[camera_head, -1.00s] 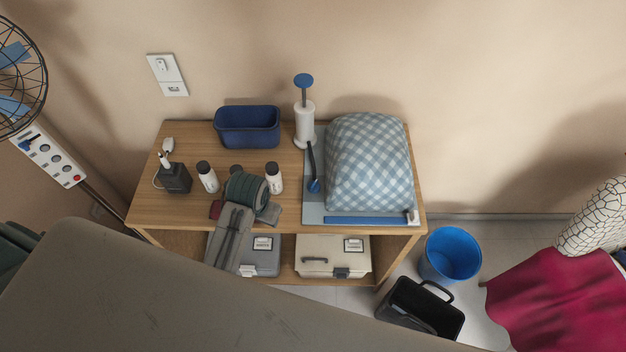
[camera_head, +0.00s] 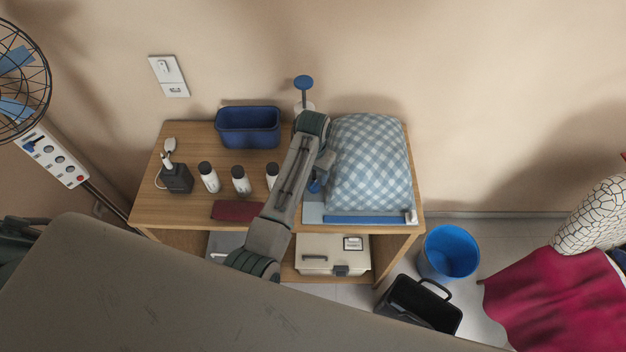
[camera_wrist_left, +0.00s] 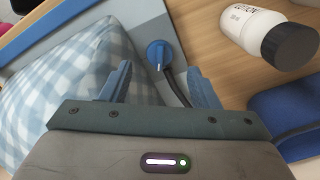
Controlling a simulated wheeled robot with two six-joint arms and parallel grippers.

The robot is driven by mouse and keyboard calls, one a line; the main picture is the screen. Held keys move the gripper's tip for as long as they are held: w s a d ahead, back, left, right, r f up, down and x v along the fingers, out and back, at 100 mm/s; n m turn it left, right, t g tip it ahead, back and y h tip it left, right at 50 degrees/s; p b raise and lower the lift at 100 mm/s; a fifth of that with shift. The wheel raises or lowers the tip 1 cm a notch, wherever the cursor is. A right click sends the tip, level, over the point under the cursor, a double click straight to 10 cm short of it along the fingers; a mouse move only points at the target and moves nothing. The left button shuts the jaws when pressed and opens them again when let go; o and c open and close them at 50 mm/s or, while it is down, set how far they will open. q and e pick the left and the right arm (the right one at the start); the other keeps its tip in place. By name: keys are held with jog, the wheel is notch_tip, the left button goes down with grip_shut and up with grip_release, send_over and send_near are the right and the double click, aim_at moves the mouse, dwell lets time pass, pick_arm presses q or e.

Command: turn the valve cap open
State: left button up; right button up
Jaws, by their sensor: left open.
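The blue round valve cap (camera_wrist_left: 160,54) has a pale line on its face and sits on the grey-blue flat sheet in the left wrist view. A dark hose (camera_wrist_left: 178,88) runs close beside it. In the head view, the cap (camera_head: 314,187) is mostly hidden by my left arm. My left gripper (camera_wrist_left: 159,72) is open, its two blue fingers pointing toward the cap, with nothing held between them. In the head view, my left gripper (camera_head: 325,165) is over the sheet's left side, by the checkered bag (camera_head: 368,160). My right gripper is out of view.
A white pump with a blue handle (camera_head: 303,82) stands behind my left arm. White bottles (camera_head: 240,180), a blue bin (camera_head: 248,127) and a dark charger block (camera_head: 176,178) stand on the wooden table (camera_head: 165,212). A dark red folded item (camera_head: 237,210) lies in front.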

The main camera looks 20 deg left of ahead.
aim_at(312, 185)
pick_arm(q)
jog(key=shift+f+p, duration=0.5)
jog(key=shift+f, duration=2.3)
jog(key=c, duration=0.9)
jog(key=m, duration=0.4)
jog(key=shift+w+a+m, duration=0.1)
jog(key=shift+m, duration=0.2)
jog(key=shift+c, duration=0.2)
jog(key=o, duration=0.9)
jog(key=shift+o, duration=0.2)
jog(key=shift+r, duration=0.15)
notch_tip(312, 185, up, 11)
jog(key=b, duration=0.3)
jog(key=shift+f, duration=0.2)
